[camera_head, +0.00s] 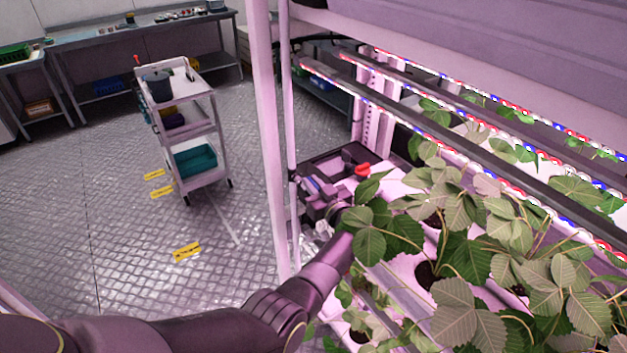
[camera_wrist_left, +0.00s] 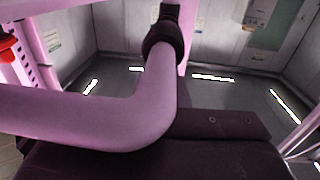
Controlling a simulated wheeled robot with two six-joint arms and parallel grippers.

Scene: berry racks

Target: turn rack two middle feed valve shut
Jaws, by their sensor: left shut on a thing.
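My left gripper (camera_head: 314,186) is at the end of the rack among the pipework, low beside the white post. It is shut on a small part that its own jaws hide, which seems to be a feed valve handle. I cannot tell the handle's angle. A red valve handle (camera_head: 362,169) shows just right of the gripper, apart from it. A red piece (camera_wrist_left: 8,46) also shows at the left edge of the left wrist view. There a pink bent pipe (camera_wrist_left: 150,110) with a dark collar (camera_wrist_left: 163,42) crosses close above my dark gripper body. My right gripper is not in view.
Leafy strawberry plants (camera_head: 470,240) crowd the rack tray right of my left arm. Light bars (camera_head: 450,150) run above them. A rack post (camera_head: 268,140) stands close left of the gripper. A cart (camera_head: 185,125) stands on open floor, with benches (camera_head: 140,35) behind.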

